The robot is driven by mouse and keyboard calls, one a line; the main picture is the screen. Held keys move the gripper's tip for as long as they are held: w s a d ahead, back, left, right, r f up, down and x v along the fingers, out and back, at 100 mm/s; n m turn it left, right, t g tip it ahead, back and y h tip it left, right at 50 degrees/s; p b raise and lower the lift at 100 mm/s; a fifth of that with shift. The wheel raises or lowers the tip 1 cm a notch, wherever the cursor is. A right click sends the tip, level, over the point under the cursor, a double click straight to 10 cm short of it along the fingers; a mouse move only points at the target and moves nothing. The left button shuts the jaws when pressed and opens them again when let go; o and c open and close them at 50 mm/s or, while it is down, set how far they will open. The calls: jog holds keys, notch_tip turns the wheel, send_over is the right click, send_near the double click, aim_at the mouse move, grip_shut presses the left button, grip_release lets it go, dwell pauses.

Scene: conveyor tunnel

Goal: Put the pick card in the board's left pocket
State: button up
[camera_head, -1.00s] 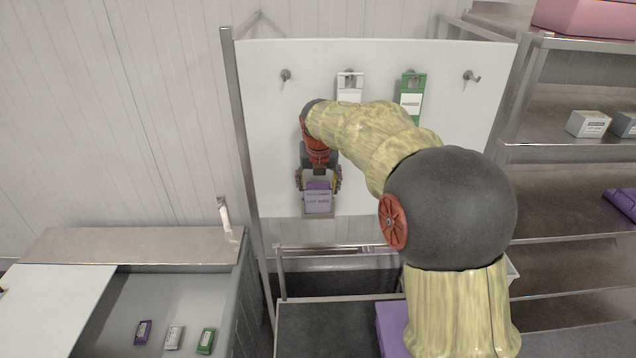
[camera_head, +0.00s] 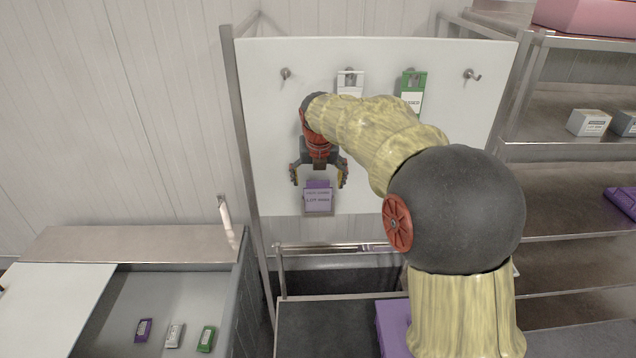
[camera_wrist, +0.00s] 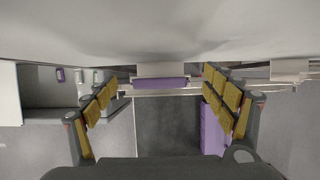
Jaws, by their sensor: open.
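The purple pick card (camera_head: 318,184) stands upright at the lower left of the white board (camera_head: 270,130). Its darker top shows above the pale lavender, lettered front of the left pocket (camera_head: 318,202); its lower part appears hidden behind that front. My gripper (camera_head: 318,176) is open just above the card, with its fingers spread to either side and apart from it. In the wrist view the card's purple edge (camera_wrist: 160,83) lies between the two open fingers, touching neither.
Hooks line the board's top; a white tag (camera_head: 350,82) and a green tag (camera_head: 412,92) hang there. A tray at lower left holds small purple, white and green items (camera_head: 174,335). Metal shelves (camera_head: 570,155) stand at right.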

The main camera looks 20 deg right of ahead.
jog(key=v, duration=1)
jog(key=shift+r, duration=0.3)
jog(key=shift+s, duration=0.1)
jog(key=s+a+f+m+b, duration=0.4)
jog(key=s+f+m+b, duration=0.4)
jog(key=s+f+m, duration=0.2)
jog(key=s+a+f+m+t+y+b, duration=0.1)
jog(key=s+a+f+m+b, duration=0.2)
jog(key=s+f+m+b, duration=0.5)
jog(key=s+a+f+m+b, duration=0.4)
jog(key=s+f+m+b, duration=0.5)
jog(key=s+f+m, duration=0.4)
jog(key=shift+s+a+f+y, duration=0.4)
jog(key=shift+s+f, duration=0.65)
jog(key=shift+f, duration=0.4)
